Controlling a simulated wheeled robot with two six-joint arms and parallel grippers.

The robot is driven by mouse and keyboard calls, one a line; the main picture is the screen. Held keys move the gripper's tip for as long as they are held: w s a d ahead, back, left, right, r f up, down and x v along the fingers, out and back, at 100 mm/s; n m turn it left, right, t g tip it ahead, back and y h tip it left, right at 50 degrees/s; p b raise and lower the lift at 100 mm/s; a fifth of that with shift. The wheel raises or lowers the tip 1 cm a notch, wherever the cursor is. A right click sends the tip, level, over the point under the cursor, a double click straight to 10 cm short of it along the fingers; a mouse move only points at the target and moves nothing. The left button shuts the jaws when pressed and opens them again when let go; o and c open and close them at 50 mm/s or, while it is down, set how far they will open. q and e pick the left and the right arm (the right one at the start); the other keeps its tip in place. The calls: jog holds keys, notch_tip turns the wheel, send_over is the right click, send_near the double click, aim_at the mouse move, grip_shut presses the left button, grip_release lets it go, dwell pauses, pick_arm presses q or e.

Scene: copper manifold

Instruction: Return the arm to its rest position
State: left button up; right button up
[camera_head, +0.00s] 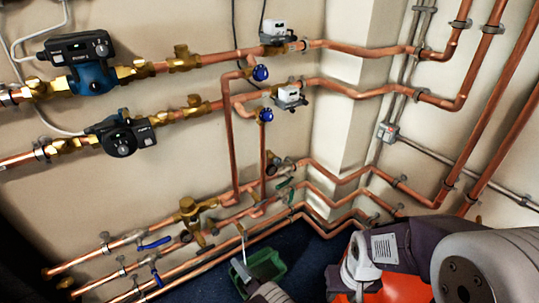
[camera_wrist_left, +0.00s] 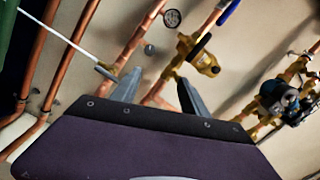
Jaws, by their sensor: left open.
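My left gripper (camera_wrist_left: 159,78) shows in the left wrist view with its two grey fingers apart and nothing seen between them. Behind the fingers are copper pipes and a brass valve (camera_wrist_left: 200,56) near the right finger. In the head view a small grey part at the bottom (camera_head: 241,270), next to a green bin, looks like my left gripper, but it is partly cut off.
The green bin (camera_head: 268,264) stands on the dark floor. A thin pale rod (camera_wrist_left: 62,40) passes close to the left finger. Lower pipes with blue-handled valves (camera_head: 155,243) are close by.

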pick_arm(q)
jog(key=w+a+r+n+g+y, duration=0.25)
jog(key=a+r+n, duration=0.2)
jog(key=r, duration=0.45)
jog(key=w+a+r+n+g+y, duration=0.2)
jog(key=w+a+r+n+g, duration=0.25)
jog(key=r, duration=0.45)
jog(key=s+a+r+n+g+h, duration=0.2)
jog(key=s+a+r+n+g, duration=0.15)
jog(key=s+a+r, duration=0.35)
jog(key=s+a+g+h, duration=0.4)
jog(key=s+g+h, duration=0.15)
jog(key=s, duration=0.55)
jog(key=s+d+f+m+t+h, duration=0.2)
jog(key=s+d+f+m+h, duration=0.2)
jog(key=s+d+h, duration=0.55)
notch_tip(320, 180, up, 22)
jog(key=w+d+m+t+p, duration=0.1)
jog(key=w+d+m+p, duration=0.1)
jog(key=p, duration=2)
jog(key=shift+d+r+m+y+p, duration=0.25)
jog(key=shift+d+m+y+p, duration=0.2)
jog(key=shift+m, duration=0.1)
